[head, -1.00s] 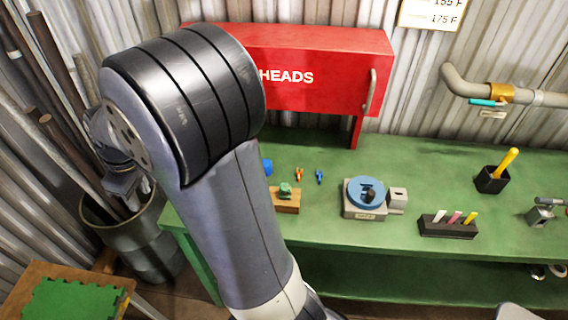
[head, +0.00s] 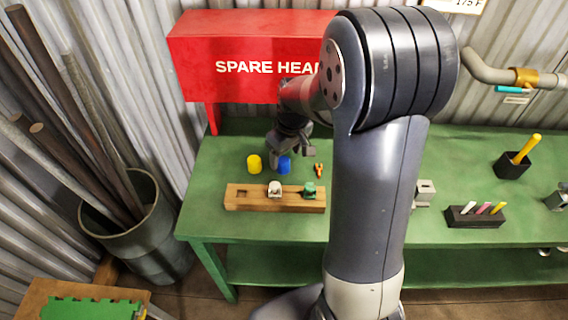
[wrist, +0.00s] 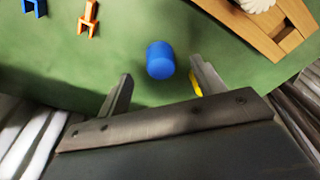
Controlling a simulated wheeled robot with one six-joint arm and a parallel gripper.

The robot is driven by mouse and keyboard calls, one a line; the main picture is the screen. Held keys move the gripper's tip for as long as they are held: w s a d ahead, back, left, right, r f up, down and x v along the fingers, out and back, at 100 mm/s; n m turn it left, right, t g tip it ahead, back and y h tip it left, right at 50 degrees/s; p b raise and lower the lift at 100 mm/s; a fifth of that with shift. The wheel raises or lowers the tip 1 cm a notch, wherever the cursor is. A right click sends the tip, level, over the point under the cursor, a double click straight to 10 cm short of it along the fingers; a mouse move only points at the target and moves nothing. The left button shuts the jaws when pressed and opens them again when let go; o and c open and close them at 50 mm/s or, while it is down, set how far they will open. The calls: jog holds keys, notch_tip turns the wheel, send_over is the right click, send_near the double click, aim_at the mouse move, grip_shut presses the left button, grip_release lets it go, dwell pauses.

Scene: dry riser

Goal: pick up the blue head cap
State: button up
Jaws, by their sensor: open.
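The blue head cap (head: 284,165) is a small blue cylinder on the green bench, between a yellow cap (head: 254,163) and a small orange part (head: 319,170). My gripper (head: 286,148) is over the bench just behind and above the cap in the head view. In the wrist view the blue cap (wrist: 160,60) lies ahead of the open jaws (wrist: 160,88), roughly midway between the fingertips and apart from them. Nothing is between the fingers. The yellow cap shows partly behind the right finger in the wrist view (wrist: 195,84).
A wooden block (head: 240,197) with a white and a green piece stands in front of the caps. A red SPARE HEADS box (head: 195,60) overhangs behind. A blue clip (wrist: 35,6) lies past the orange part. A bin of pipes (head: 150,235) stands left of the bench.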

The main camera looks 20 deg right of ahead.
aim_at(283, 160)
jog(key=f, duration=0.2)
jog(key=w+f, duration=0.1)
jog(key=f, duration=0.1)
jog(key=shift+a, duration=0.25)
jog(key=c, duration=1)
